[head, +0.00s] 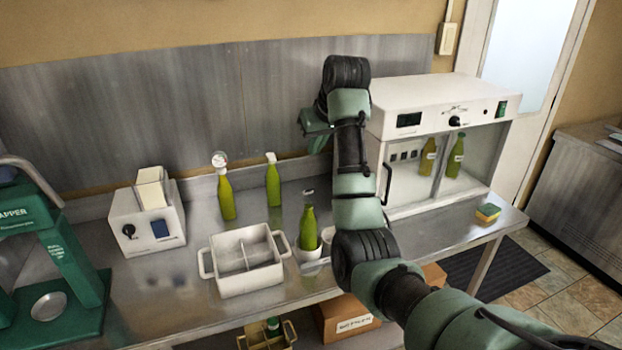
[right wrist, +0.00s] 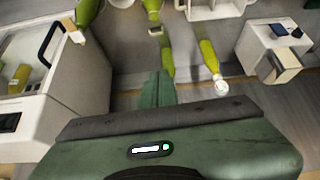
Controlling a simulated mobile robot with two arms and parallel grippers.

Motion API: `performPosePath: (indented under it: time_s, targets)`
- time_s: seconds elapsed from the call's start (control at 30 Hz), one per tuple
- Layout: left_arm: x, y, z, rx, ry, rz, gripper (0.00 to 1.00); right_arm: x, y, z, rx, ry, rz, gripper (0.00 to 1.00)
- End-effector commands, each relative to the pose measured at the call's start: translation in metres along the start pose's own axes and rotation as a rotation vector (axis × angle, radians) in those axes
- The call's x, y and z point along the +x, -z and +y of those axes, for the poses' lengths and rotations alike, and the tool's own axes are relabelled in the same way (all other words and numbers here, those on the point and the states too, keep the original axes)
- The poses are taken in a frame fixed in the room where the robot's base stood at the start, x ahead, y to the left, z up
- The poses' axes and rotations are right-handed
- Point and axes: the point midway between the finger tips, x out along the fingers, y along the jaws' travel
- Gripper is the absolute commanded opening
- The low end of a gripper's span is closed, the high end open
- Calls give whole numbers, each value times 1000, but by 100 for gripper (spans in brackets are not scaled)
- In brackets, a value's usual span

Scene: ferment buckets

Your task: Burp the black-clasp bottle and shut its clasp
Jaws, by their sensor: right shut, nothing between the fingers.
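A green bottle (head: 309,230) stands upright in a white cup (head: 308,262) at the table's front. A small greyish piece sits above its neck; I cannot tell the clasp's colour or state. Two more green bottles stand behind, one with a round white top (head: 226,198) and one with a pale top (head: 272,185).
A white two-part tray (head: 245,283) is left of the cup. A white cabinet (head: 450,92) holding bottles stands right, behind my arm. A white device (head: 147,228), green capper (head: 60,250) and sponge (head: 487,213) are on the table (head: 170,310). My arm hides part of the table.

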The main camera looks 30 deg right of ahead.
Motion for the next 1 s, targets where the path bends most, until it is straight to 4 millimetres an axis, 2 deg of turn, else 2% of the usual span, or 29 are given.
performPosePath:
  time_s: [0.17,0.57,0.8,1.0]
  targets:
    - [-12,1,0,-1,0,0,36,20,0,-1,0,2,-6,0]
    - [-45,5,-1,-2,1,2,36,98,0,-1,0,2,-5,0]
    - [-62,7,-1,-2,1,2,36,104,-29,-1,-1,0,-1,0]
    - [-65,7,-1,-2,0,2,36,107,-38,-1,0,1,0,0]
